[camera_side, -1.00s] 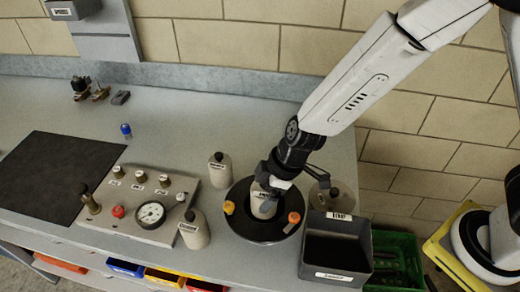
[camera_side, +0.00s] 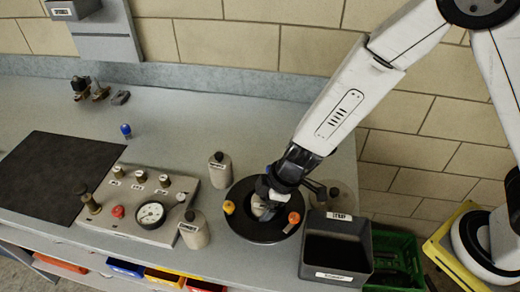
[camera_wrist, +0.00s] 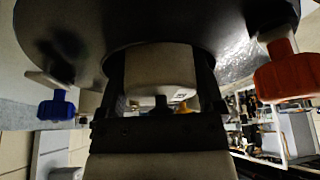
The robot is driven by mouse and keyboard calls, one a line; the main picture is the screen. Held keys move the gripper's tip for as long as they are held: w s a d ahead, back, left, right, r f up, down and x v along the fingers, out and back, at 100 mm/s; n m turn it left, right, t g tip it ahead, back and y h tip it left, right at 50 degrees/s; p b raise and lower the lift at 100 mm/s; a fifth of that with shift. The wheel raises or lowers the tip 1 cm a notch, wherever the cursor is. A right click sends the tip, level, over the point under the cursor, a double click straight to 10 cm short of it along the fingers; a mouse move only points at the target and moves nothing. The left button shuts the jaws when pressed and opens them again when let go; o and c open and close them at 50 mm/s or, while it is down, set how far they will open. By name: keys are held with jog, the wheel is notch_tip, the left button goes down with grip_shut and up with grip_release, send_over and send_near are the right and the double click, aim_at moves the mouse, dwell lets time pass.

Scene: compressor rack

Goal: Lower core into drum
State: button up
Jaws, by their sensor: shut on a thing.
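The core (camera_side: 262,211) is a beige cylinder, mostly hidden by my gripper and the drum in the side view. In the wrist view the core (camera_wrist: 160,70) sits between both dark fingers. My gripper (camera_side: 268,200) is shut on it, pointing down over the middle of the drum. The drum (camera_side: 262,237) is a round black dish with a yellow knob (camera_side: 229,207) and an orange knob (camera_side: 294,217) at its rim. The core is at the drum's opening; how deep it reaches is hidden. A blue knob (camera_wrist: 57,105) also shows in the wrist view.
Beige bottles (camera_side: 219,170) and (camera_side: 194,230) stand left of the drum; another beige bottle (camera_side: 340,192) stands behind right. A dark bin (camera_side: 335,262) is close at the right. A gauge panel (camera_side: 130,205) and a black mat (camera_side: 60,175) lie left.

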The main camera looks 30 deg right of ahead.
jog(key=shift+f, duration=0.1)
dwell(0.3)
jog(key=shift+f, duration=0.95)
jog(key=shift+r, duration=0.15)
dwell(0.3)
jog(key=shift+f, duration=0.25)
jog(key=shift+r, duration=0.2)
dwell(1.1)
jog(key=shift+r, duration=0.1)
dwell(1.0)
jog(key=shift+f, duration=0.35)
jog(key=shift+r, duration=0.1)
